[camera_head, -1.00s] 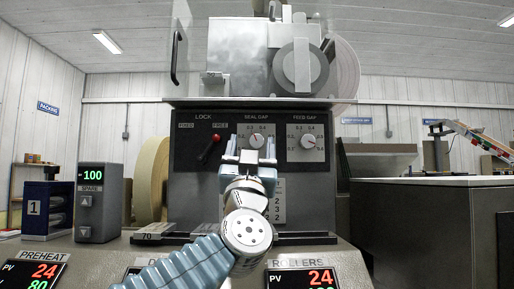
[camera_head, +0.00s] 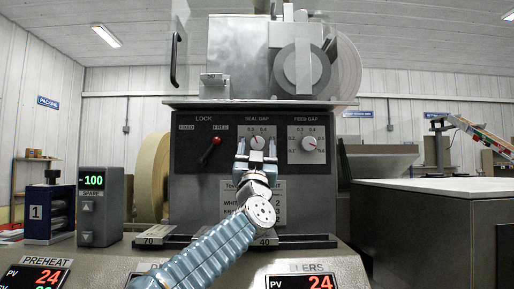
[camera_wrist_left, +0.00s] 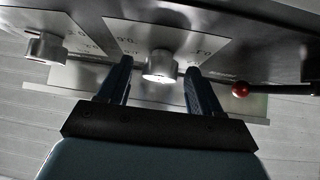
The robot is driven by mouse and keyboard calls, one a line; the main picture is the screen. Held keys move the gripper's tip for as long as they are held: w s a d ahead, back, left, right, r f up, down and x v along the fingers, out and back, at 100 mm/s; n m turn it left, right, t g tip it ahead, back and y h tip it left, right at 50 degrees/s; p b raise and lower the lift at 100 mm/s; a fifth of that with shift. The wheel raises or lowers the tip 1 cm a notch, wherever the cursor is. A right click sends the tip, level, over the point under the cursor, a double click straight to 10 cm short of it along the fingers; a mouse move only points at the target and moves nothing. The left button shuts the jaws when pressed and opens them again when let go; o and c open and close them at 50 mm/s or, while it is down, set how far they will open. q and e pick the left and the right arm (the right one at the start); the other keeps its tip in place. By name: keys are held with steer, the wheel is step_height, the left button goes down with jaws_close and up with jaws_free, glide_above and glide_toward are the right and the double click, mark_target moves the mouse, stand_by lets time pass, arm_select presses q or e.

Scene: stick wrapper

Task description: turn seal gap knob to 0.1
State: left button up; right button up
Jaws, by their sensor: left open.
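The seal gap knob (camera_head: 257,143) is a small pale round knob on a white dial plate, in the middle of the dark panel. It also shows in the left wrist view (camera_wrist_left: 160,66), between the fingertips. My left gripper (camera_head: 257,150) is open, its two fingers pointing at the knob, one on each side with gaps between. In the left wrist view the left gripper (camera_wrist_left: 157,80) straddles the knob without visible contact. The knob's exact setting is too small to read. My right gripper is in neither view.
The feed gap knob (camera_head: 309,143) sits just right on its own plate. A red-tipped lock lever (camera_head: 215,141) is to the left. A paper label (camera_head: 280,200) is below the seal gap dial. A grey ledge (camera_head: 160,239) runs along the panel's foot.

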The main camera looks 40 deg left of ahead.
arm_select(q)
steer(key=c, duration=1.1)
steer(key=shift+o, duration=0.2)
steer(key=shift+n, duration=0.4)
steer(key=n+g+y, duration=0.1)
steer(key=n, duration=0.1)
steer(key=n+g+y, duration=0.2)
steer(key=n+g+y+p, duration=0.1)
steer(key=n+g+y, duration=0.1)
steer(key=n, duration=0.1)
steer(key=shift+w+d+r, duration=0.1)
steer(key=shift+w+d, duration=0.1)
steer(key=shift+d, duration=0.05)
steer(key=shift+n+g+y+p, duration=0.4)
steer(key=shift+n+g+y, duration=0.4)
steer(key=shift+n+g, duration=1)
steer(key=shift+n+g+y+p, duration=0.4)
steer(key=shift+n+g+y, duration=0.4)
steer(key=shift+n+g, duration=1)
steer(key=shift+n, duration=0.4)
steer(key=o, duration=1.1)
steer(key=shift+c, duration=0.2)
